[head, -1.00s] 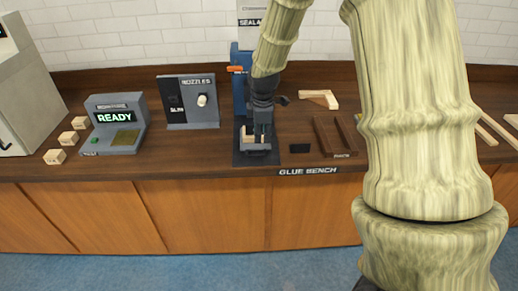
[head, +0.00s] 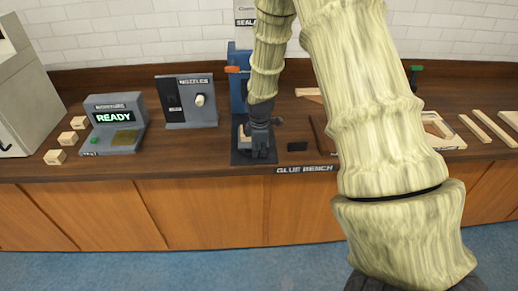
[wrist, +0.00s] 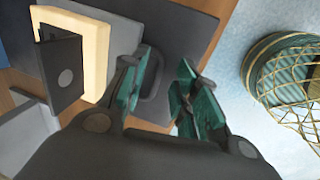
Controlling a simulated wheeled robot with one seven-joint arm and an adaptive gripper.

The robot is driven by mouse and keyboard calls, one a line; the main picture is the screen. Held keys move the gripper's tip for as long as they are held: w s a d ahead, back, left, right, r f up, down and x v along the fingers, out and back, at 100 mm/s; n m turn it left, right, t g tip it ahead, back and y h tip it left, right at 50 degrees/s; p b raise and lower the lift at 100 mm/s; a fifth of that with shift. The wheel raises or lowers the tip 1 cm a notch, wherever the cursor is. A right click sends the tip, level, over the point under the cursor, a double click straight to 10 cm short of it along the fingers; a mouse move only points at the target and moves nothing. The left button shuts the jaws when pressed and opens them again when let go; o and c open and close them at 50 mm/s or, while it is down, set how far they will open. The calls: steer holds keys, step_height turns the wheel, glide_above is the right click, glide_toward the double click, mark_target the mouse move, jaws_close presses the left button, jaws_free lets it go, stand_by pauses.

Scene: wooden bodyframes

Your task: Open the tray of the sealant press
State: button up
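The blue sealant press (head: 238,92) stands at the back of the bench, partly hidden by my arm. Its dark tray (head: 240,157) is low at its front. In the wrist view the dark tray (wrist: 188,38) carries a loop handle (wrist: 152,85), with a pale wooden piece (wrist: 97,45) beyond it. My gripper (head: 262,152) is down at the tray's front in the head view. In the wrist view my gripper (wrist: 165,85) is open, its teal fingertips apart with the handle at or between them. I cannot tell whether they touch it.
A READY console (head: 114,122) and a nozzles panel (head: 188,100) stand to the left. Wooden strips (head: 490,126) lie at the right.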

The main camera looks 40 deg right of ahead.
steer(key=shift+d+f, duration=0.1)
steer(key=shift+f, duration=0.6)
steer(key=shift+c, duration=0.4)
jaws_close()
